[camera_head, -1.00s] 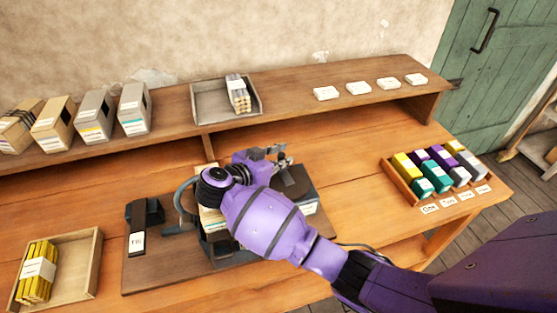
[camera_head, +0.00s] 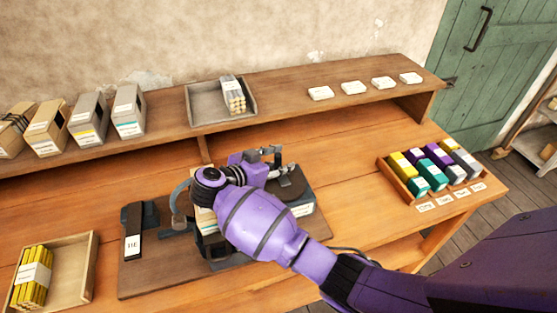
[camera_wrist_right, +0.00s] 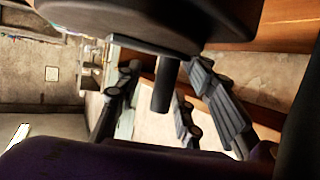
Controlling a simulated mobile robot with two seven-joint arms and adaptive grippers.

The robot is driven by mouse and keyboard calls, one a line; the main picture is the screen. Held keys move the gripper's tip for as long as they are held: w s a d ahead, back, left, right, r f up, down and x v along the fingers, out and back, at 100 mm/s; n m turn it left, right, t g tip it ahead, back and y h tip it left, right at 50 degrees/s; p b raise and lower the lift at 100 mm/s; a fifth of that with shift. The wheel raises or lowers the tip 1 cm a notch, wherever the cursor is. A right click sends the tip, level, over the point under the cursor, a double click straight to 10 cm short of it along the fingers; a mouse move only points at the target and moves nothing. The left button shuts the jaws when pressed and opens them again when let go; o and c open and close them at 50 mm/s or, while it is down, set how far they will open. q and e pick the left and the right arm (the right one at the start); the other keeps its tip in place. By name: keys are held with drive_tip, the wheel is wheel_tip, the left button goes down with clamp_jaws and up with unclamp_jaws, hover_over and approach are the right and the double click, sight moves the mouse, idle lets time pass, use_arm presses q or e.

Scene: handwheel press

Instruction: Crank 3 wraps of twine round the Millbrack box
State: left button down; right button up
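The press sits on a dark board (camera_head: 150,282) on the bench, with a dark round disc (camera_head: 291,186) on its right part. My right gripper (camera_head: 272,160) is beside this disc, its fingers pointing right. In the wrist view, a dark upright peg (camera_wrist_right: 164,88) under a dark round part stands between the spread fingers, with gaps showing on both sides. A pale box (camera_head: 204,219) is in the press, mostly hidden by my right arm. I cannot read its name, and no twine on it is visible. My left gripper is not in view.
Several boxes (camera_head: 88,120) stand on the raised shelf (camera_head: 330,110); the leftmost has dark twine round it. A grey tray (camera_head: 202,105) holds pale rods. A wooden tray (camera_head: 75,270) holds yellow sticks. A rack (camera_head: 398,183) of coloured blocks stands at the right. A dark lever with a label (camera_head: 133,243) is left of the press.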

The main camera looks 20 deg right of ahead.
drive_tip(key=shift+r, duration=0.15)
drive_tip(key=shift+w+a+r, duration=0.1)
drive_tip(key=shift+w+r, duration=0.05)
drive_tip(key=shift+r, duration=0.35)
wheel_tip(320, 180, up, 9)
drive_tip(key=shift+f, duration=0.1)
